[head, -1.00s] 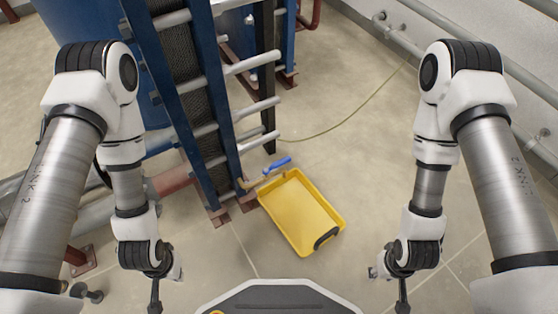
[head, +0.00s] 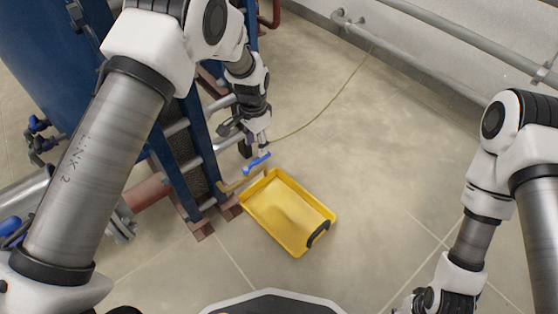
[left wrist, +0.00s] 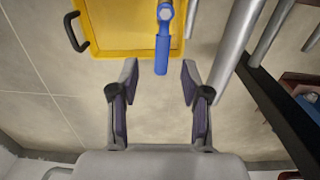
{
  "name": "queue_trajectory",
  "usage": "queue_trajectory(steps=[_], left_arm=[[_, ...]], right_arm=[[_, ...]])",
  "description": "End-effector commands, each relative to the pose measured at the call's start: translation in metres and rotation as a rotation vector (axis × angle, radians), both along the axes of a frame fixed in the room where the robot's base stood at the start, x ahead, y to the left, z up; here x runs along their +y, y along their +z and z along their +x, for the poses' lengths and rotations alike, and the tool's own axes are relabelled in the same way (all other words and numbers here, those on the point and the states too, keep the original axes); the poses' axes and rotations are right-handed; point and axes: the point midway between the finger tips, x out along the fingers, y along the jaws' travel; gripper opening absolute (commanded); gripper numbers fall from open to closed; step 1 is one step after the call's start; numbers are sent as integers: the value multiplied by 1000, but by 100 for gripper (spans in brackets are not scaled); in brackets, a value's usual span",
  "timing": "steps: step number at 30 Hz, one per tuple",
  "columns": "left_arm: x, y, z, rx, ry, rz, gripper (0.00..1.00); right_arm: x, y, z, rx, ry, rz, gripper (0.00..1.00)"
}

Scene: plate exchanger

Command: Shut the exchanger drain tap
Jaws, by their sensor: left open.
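The drain tap's blue lever handle (head: 257,162) sticks out low on the exchanger's front, over the corner of a yellow tray (head: 318,201). In the left wrist view the blue handle (left wrist: 162,52) points toward my gripper, its end just about level with the fingertips and between them. My left gripper (head: 263,147) is right above the handle in the head view. In the left wrist view the left gripper (left wrist: 160,72) is open, with a finger on either side of the handle and gaps on both sides. My right gripper is at the bottom edge of the head view, its fingers out of sight.
The blue exchanger frame (head: 166,158) with grey tie bars stands left of the tap. A brown pipe (head: 146,193) runs at its foot. A thin hose (head: 335,108) lies across the floor. The floor right of the tray is clear.

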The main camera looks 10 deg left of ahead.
Motion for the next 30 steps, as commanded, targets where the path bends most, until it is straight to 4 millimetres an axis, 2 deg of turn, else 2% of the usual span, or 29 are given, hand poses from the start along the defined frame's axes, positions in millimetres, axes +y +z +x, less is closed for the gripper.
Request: queue_trajectory(steps=[2, 5, 16, 19, 25, 26, 27, 30], left_arm=[[-6, 9, 14, -26, -20, 0, 47], [-7, 10, 18, -31, -26, -1, 47], [-7, -57, 16, -29, -22, -1, 47], [-7, -63, 16, -30, -22, -1, 47], [-7, -62, 16, -30, -22, -1, 47], [-7, -62, 16, -30, -22, -1, 43], [-7, -62, 16, -30, -22, -1, 29], [-7, -62, 16, -30, -22, -1, 0]], right_arm=[[0, -9, 0, -1, 0, 0, 40], [0, -12, 0, -1, 0, 0, 40], [-1, -50, 2, -6, -8, -1, 40], [-1, -52, 3, -7, -9, -1, 40], [-1, -50, 3, -7, -9, -1, 40], [-1, -50, 3, -7, -9, -1, 40], [-1, -50, 3, -7, -9, -1, 40], [-1, -50, 3, -7, -9, -1, 40]])
